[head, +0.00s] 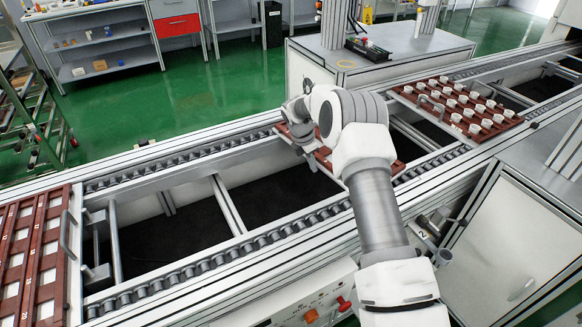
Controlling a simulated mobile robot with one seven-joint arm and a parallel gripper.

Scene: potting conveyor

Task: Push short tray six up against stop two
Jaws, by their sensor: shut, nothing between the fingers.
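A short red-brown tray (322,157) with pale round items lies across the conveyor, largely hidden behind my arm. No number is readable on it. My gripper (309,158) is at the tray's left end, low over its edge; its fingers are small and partly hidden by the wrist. They look shut and hold nothing. Whether they touch the tray cannot be told. A metal fitting (436,219) on the near rail, beside a label reading 2, appears to be stop two. It is right of my forearm, and any gap between it and the tray is hidden.
A larger red-brown tray (458,106) with several white cups sits farther right on the conveyor. Another tray (52,258) with white squares and a handle is at far left. Between it and the middle tray, the roller tracks are empty, with crossbars (228,205) between them.

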